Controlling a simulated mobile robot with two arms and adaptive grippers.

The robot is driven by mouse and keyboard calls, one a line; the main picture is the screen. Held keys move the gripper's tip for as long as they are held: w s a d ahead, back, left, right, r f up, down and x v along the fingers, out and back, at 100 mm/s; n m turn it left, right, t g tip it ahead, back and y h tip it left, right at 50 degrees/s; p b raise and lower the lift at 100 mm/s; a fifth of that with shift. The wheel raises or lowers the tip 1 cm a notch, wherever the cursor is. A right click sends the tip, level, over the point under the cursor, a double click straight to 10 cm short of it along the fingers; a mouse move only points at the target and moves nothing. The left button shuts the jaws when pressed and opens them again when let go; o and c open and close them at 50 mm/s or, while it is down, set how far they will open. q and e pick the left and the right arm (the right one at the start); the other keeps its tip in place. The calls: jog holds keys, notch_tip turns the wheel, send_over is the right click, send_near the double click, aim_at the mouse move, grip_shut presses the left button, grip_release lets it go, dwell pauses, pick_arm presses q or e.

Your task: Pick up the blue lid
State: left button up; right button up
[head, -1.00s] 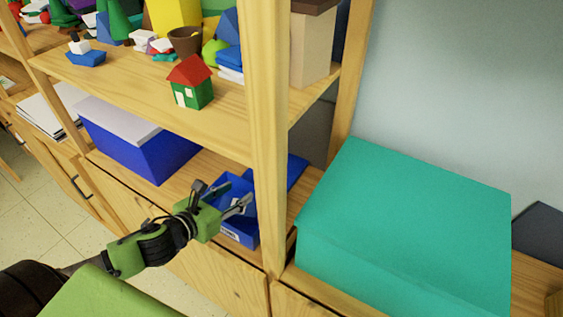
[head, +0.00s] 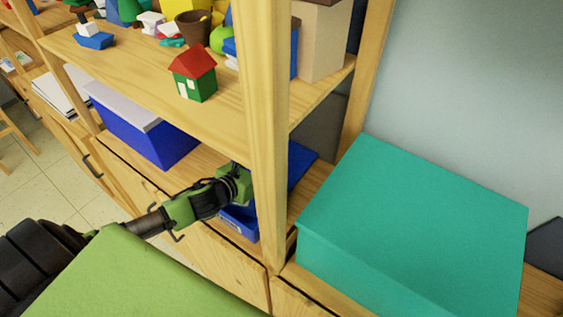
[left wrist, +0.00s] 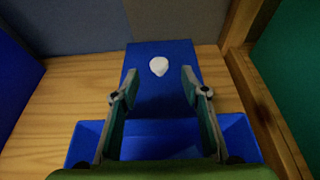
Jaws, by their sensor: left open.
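The blue lid (left wrist: 150,88) is a flat blue panel behind a small open blue box (left wrist: 238,130) in the left wrist view. A white round patch shows near its upper part. In the head view the lid (head: 301,165) shows partly right of the wooden post, and the blue box (head: 240,224) shows left of it. My left gripper (left wrist: 160,74) is open, with its fingers reaching over the box and one on each side of the lid in the picture. Contact cannot be told. In the head view the post hides its fingertips. My right gripper is not in view.
The wooden post (head: 266,130) stands close beside my left gripper. A shelf board with a toy house (head: 193,74) is above. A larger blue box with a pale top (head: 150,135) is left, and a big teal box (head: 415,215) is right.

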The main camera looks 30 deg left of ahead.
pick_arm(q)
jog(key=shift+w+f, duration=0.1)
jog(key=shift+w, duration=0.2)
jog(key=p+x, duration=0.1)
jog(key=x, duration=0.3)
jog(key=shift+w+f, duration=0.15)
jog(key=shift+f, duration=0.1)
jog(key=shift+w+f, duration=0.2)
jog(key=shift+w, duration=0.1)
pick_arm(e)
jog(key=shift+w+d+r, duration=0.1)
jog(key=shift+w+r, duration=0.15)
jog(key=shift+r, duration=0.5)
pick_arm(q)
grip_shut()
